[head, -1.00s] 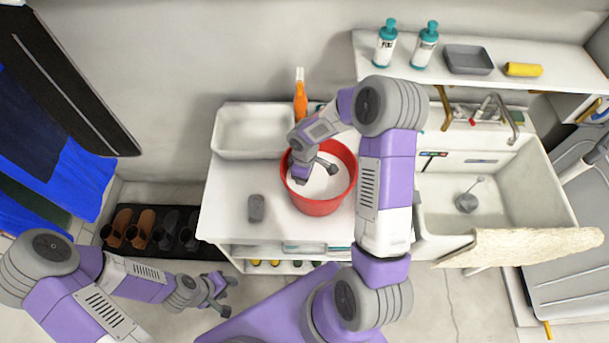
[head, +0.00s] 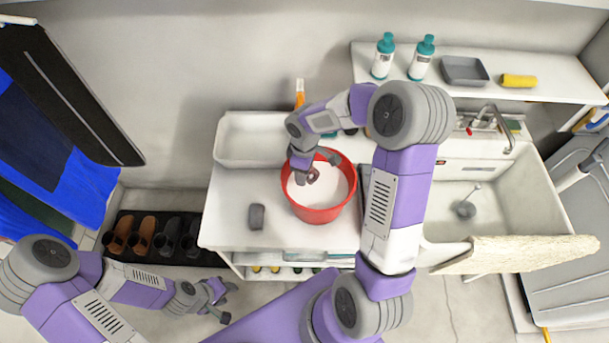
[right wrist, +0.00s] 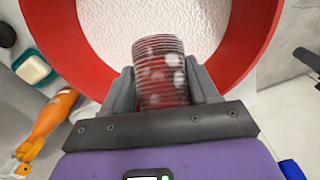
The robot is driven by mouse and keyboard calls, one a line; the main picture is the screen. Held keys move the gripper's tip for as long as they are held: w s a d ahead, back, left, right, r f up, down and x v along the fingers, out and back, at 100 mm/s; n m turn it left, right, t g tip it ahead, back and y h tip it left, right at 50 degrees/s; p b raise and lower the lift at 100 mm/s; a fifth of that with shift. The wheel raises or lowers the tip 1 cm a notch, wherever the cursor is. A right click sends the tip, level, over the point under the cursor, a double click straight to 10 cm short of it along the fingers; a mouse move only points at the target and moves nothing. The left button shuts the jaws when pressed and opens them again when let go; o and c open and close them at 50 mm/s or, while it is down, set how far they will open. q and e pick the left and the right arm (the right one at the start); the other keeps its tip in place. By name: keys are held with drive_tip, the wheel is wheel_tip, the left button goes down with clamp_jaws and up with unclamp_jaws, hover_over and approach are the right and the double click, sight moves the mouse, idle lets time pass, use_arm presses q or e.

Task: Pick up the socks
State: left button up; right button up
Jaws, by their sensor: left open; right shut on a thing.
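A rolled pair of socks (right wrist: 160,72), dark red with white spots and a ribbed edge, sits between the fingers of my right gripper (right wrist: 163,88) in the right wrist view. The right gripper is shut on it. In the head view my right gripper (head: 308,172) is over the red basin (head: 318,215), and a small part of the socks (head: 314,174) shows at its fingers. The basin holds white, grainy contents. My left gripper (head: 220,300) is open and empty, low at the left, away from the counter.
A dark grey object (head: 257,217) lies on the white counter (head: 230,225) left of the basin. A white tray (head: 232,160) and an orange bottle (right wrist: 50,115) stand behind. Shoes (head: 148,232) stand on a dark mat at the left. A sink (head: 510,190) is at the right.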

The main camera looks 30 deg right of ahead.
drive_tip(key=shift+r, duration=0.6)
use_arm(q)
wheel_tip(320, 180, up, 8)
drive_tip(key=p, duration=0.7)
drive_tip(key=shift+f, duration=0.15)
use_arm(e)
wheel_tip(320, 180, up, 7)
use_arm(q)
drive_tip(key=shift+f, duration=0.1)
idle(0.5)
